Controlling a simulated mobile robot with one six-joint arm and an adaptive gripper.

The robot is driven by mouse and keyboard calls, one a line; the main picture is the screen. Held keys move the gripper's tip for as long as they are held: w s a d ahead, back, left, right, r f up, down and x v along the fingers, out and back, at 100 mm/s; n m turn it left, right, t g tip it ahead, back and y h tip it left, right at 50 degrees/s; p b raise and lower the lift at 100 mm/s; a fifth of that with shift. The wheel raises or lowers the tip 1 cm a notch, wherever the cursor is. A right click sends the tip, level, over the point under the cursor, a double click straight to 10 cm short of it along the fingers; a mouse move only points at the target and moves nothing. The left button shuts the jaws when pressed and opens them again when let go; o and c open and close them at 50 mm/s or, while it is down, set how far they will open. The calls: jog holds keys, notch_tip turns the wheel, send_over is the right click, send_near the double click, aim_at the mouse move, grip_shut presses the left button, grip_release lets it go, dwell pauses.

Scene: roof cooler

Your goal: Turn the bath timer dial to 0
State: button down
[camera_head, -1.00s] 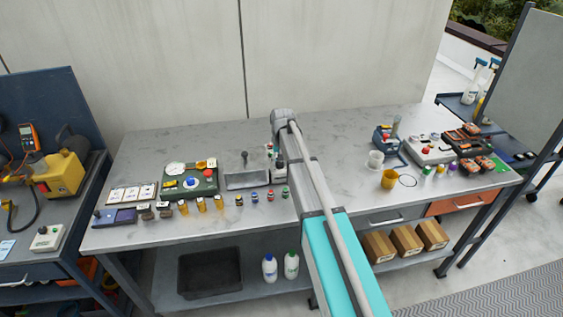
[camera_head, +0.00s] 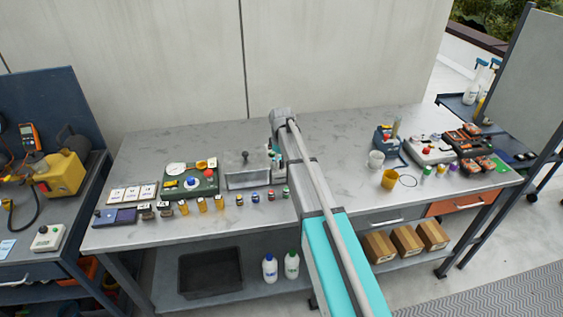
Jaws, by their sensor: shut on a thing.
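The metal bath (camera_head: 247,180) stands on the workbench just left of my arm, with a dark-knobbed part at its back. A small pale unit (camera_head: 279,163) shows at its right end, partly covered by my arm; I take it for the bath's timer unit. My gripper (camera_head: 272,153) is small and partly hidden, pointing down at this unit. It is shut on what appears to be the bath timer dial. The dial's face, pointer and numbers are too small and too covered to read.
Small capped bottles (camera_head: 255,196) stand in front of the bath. The bench (camera_head: 335,150) just right of my arm is clear.

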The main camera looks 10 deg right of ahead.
jog(key=n, duration=0.5)
jog(key=shift+s+n, duration=0.15)
jog(key=shift+n, duration=0.25)
jog(key=shift+c, duration=1.5)
grip_release()
jog(key=shift+r, duration=0.1)
